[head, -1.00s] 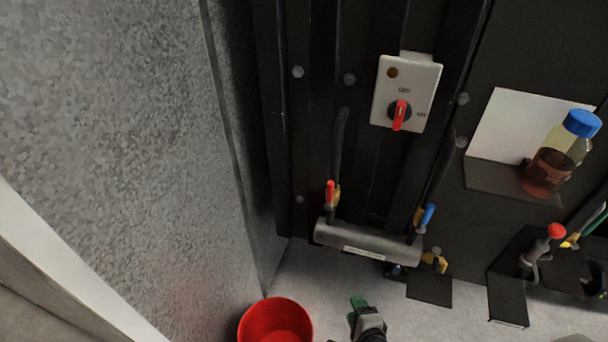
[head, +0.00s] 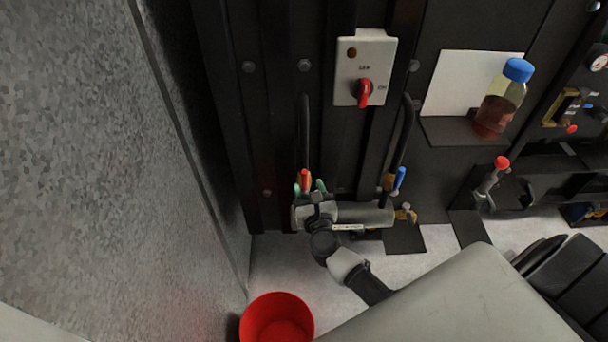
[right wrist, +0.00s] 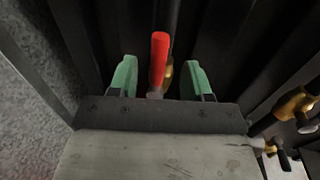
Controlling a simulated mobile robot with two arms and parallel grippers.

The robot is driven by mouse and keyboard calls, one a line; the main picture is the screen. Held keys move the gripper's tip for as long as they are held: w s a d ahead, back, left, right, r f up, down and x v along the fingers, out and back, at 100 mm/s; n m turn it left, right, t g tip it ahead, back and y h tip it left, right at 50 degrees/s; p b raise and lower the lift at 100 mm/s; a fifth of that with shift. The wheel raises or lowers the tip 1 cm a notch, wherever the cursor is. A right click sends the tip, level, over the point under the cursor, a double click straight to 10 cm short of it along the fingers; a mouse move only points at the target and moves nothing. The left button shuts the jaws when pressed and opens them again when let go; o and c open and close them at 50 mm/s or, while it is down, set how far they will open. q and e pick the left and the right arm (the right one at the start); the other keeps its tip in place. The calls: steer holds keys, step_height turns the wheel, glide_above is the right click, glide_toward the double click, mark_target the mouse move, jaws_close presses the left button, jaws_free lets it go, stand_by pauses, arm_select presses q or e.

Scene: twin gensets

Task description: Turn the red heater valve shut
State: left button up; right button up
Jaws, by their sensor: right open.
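The red heater valve handle (head: 305,178) stands upright at the left end of a grey cylindrical heater (head: 362,214). In the right wrist view the red handle (right wrist: 159,62) shows between the two green fingertips, with brass fitting behind it. My right gripper (head: 311,187) is open around the handle, one finger on each side, with a gap on both sides. It also shows in the right wrist view (right wrist: 160,80). The valve body is partly hidden by the gripper. A blue-handled valve (head: 399,178) sits at the heater's right end. My left gripper is not in view.
A white switch box (head: 365,68) with a red knob is above the heater. A bottle with a blue cap (head: 500,98) stands on a shelf at right. A red bucket (head: 277,320) is on the floor below. A grey wall (head: 90,150) closes the left side.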

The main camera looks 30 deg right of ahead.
mark_target(306, 182)
steer(key=shift+x, duration=2)
jaws_close()
